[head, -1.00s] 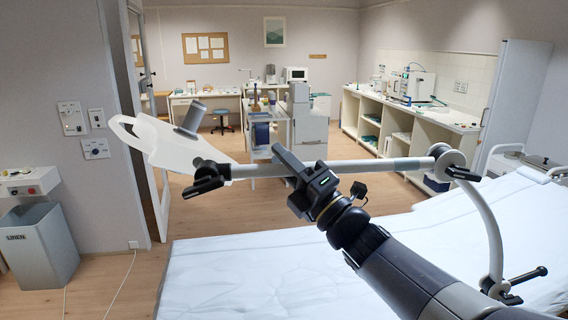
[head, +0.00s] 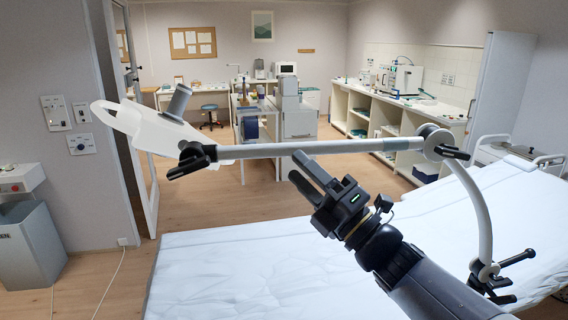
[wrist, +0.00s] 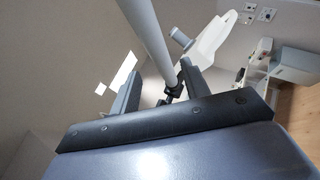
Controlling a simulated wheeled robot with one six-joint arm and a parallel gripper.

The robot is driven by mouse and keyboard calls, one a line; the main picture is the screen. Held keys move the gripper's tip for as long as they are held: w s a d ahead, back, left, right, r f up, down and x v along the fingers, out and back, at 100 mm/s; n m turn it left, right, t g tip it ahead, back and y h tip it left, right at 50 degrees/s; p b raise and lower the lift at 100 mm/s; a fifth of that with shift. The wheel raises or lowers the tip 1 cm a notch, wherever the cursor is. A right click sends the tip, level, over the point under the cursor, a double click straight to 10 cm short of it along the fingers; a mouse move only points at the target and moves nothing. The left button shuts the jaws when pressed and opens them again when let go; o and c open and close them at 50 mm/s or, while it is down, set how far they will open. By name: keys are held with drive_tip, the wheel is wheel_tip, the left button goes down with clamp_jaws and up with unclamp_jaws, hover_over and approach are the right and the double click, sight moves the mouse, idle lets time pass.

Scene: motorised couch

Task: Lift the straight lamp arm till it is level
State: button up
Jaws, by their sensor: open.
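The straight lamp arm (head: 320,147) is a pale grey tube running almost level across the head view, its left end very slightly lower. At its right end is a round joint (head: 436,143) with a dark lever on a curved post. At its left end a dark clamp (head: 193,158) carries the white lamp head (head: 148,128). My gripper (head: 297,166) is open and empty, its fingertips just below the tube in the picture. In the wrist view the lamp arm (wrist: 148,40) passes beyond and between my open fingers (wrist: 160,66); contact is not visible.
The white-covered couch (head: 240,270) lies below, with a dark-handled clamp (head: 492,270) at the post's foot. A grey bin (head: 28,245) stands at the left. Counters and a cabinet (head: 298,125) are farther back. The air above the couch's left part is clear.

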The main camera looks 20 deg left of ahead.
sight(272, 150)
drive_tip(key=v, duration=0.2)
drive_tip(key=shift+s+d+f, duration=0.15)
drive_tip(key=shift+d, duration=0.15)
drive_tip(key=p+x, duration=0.1)
drive_tip(key=x, duration=0.2)
drive_tip(key=p+x, duration=0.1)
drive_tip(key=x, duration=0.3)
drive_tip(key=p+x, duration=0.1)
drive_tip(key=x, duration=0.2)
drive_tip(key=shift+w+a+f, duration=0.2)
drive_tip(key=shift+a, duration=0.25)
drive_tip(key=shift+f, duration=0.25)
